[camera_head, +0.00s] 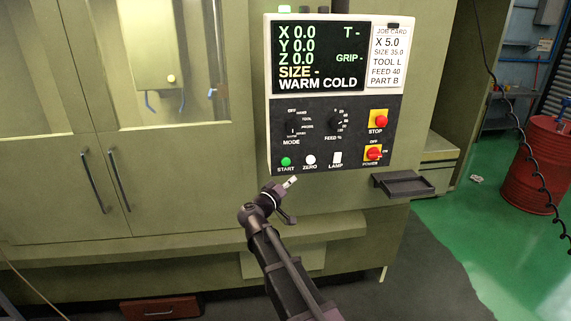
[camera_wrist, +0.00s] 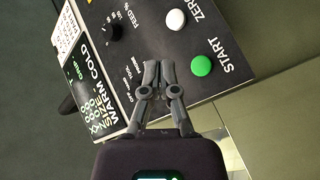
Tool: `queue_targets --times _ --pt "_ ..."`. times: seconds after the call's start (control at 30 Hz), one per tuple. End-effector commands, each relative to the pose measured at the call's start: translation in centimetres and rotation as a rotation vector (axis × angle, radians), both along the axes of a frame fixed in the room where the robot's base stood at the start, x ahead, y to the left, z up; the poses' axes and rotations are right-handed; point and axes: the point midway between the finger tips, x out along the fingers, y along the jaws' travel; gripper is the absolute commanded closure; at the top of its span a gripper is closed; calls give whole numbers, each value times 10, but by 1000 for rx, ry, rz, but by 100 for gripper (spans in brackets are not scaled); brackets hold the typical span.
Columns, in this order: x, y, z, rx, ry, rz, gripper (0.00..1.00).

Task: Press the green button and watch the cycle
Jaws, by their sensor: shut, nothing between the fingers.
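The green START button (camera_head: 286,162) sits at the lower left of the black control panel, left of the white ZERO button (camera_head: 310,160). The START button also shows in the wrist view (camera_wrist: 201,65), with the ZERO button (camera_wrist: 176,19) above it. My gripper (camera_head: 292,180) is just below the panel's bottom edge in the head view, apart from the button. In the wrist view my gripper (camera_wrist: 158,66) is shut and empty, left of the green button. The screen (camera_head: 318,57) reads X, Y and Z 0.0, SIZE -, GRIP - and WARM COLD.
A red STOP button (camera_head: 380,121) and a red POWER switch (camera_head: 374,153) are on the panel's right. A MODE knob (camera_head: 293,127) is above START. A dark tray (camera_head: 403,184) juts out at lower right. A job card (camera_head: 389,55) hangs beside the screen.

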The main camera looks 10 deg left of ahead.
Motion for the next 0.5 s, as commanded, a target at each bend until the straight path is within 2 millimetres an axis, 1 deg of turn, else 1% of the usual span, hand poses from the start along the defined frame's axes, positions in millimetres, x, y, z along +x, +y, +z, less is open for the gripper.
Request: queue_targets --times 0.27,0.5 --pt "8 3 0 0 1 -1 100" --pt "27 9 0 1 1 -2 100"
